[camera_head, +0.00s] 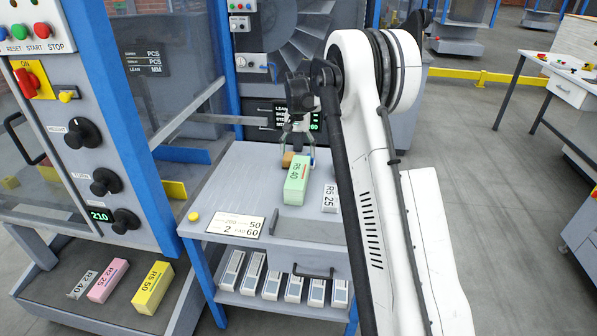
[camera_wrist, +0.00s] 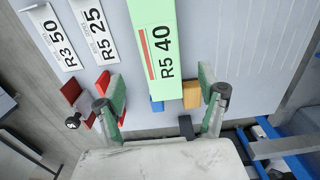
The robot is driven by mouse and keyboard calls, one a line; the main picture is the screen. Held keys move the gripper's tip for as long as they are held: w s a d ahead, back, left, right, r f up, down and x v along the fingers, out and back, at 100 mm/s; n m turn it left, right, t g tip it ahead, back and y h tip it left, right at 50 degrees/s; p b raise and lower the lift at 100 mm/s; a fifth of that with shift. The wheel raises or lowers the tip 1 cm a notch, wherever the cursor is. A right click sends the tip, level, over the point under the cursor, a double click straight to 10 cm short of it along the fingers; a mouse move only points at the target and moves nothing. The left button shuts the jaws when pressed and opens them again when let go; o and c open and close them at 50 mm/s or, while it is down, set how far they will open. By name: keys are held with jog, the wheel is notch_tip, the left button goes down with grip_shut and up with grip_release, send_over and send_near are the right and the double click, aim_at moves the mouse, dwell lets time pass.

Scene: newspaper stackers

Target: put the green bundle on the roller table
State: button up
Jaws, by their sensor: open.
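The green bundle (camera_head: 296,184), labelled R5 40, lies on a grey table (camera_head: 252,165). It also shows in the wrist view (camera_wrist: 162,45), upper middle. My gripper (camera_head: 298,143) is open at the bundle's far end in the head view. In the wrist view, its spread fingers (camera_wrist: 162,106) appear to either side of the line of the bundle, just short of its near end, with nothing gripped between them. How high the fingers are above the table is hard to tell. I cannot make out clear rollers, so I cannot tell which surface is the roller table.
A white R5 25 bundle (camera_head: 331,198) lies right of the green one; an R3 50 bundle (camera_wrist: 52,38) shows in the wrist view. An orange block (camera_wrist: 192,95) and red pieces (camera_wrist: 75,97) lie near the fingers. A control cabinet (camera_head: 85,130) stands left.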

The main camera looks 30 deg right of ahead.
jog(key=s+a+r+n+t, duration=0.2)
jog(key=s+a+r, duration=0.4)
jog(key=s+r, duration=0.3)
jog(key=s+a+r+n+t, duration=0.1)
jog(key=s+a+r, duration=0.6)
jog(key=s+r, duration=0.2)
jog(key=s+a+f+n+t, duration=0.2)
jog(key=s+a, duration=0.2)
jog(key=s, duration=0.9)
jog(key=s+a+f+n+t, duration=0.2)
jog(key=s+a, duration=0.2)
jog(key=s, duration=0.8)
jog(key=shift+s, duration=0.35)
jog(key=shift+f, duration=0.1)
